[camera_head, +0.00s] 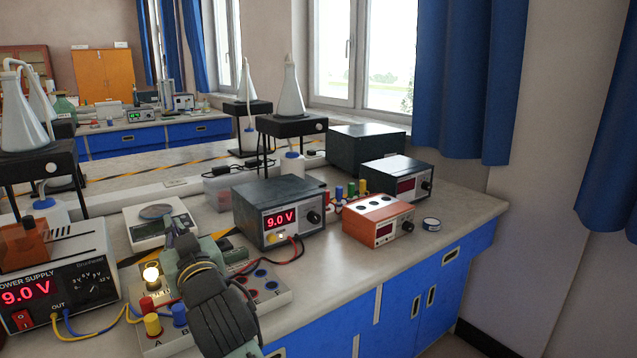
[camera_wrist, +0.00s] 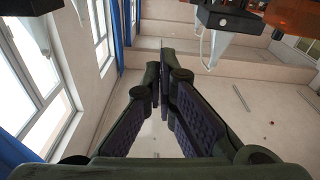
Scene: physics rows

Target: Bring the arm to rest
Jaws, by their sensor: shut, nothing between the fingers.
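My arm enters from the bottom of the head view, with a dark ribbed joint in front and grey-green parts beyond. My gripper (camera_head: 172,228) is over the bench, in front of a white scale and close to a circuit board with a lit bulb. Its fingertips are small and partly hidden there. In the wrist view, my gripper (camera_wrist: 163,62) has its two dark-padded fingers converging at the tips, shut with nothing between them. I cannot tell whether the arm is moving.
The circuit board (camera_head: 270,292) and white scale (camera_head: 160,232) are close to my arm. A power supply (camera_head: 278,212) stands beyond, an orange-topped meter (camera_head: 377,220) to the right. Another power supply (camera_head: 55,285) is at left. The bench's right front corner is mostly clear.

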